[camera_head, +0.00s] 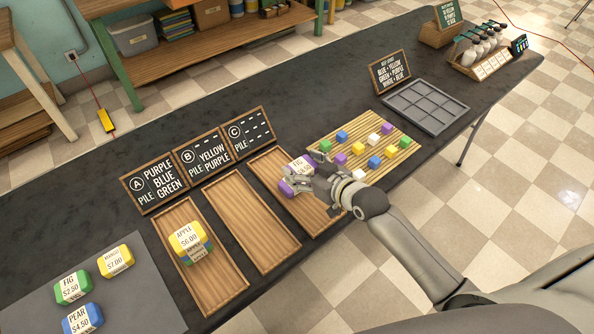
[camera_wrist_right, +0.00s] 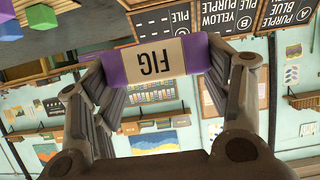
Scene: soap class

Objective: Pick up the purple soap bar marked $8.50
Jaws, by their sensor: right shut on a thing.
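My right gripper (camera_head: 308,185) is shut on a purple soap bar (camera_head: 299,166) with a white FIG label, over the wooden tray by sign C (camera_head: 262,158). The right wrist view shows the purple bar (camera_wrist_right: 121,66) between the two fingers (camera_wrist_right: 160,75). Its price cannot be read in either view. More purple shows just below the label in the head view, partly behind the gripper; I cannot tell whether it is a second bar. My left gripper is not in view.
A yellow APPLE bar (camera_head: 187,238) tops a stack in the tray by sign A. The middle tray (camera_head: 250,220) is empty. Green (camera_head: 72,288), yellow (camera_head: 116,261) and blue (camera_head: 82,319) bars lie on a grey mat (camera_head: 140,300). Right of the gripper, a slatted mat (camera_head: 400,146) holds small coloured cubes.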

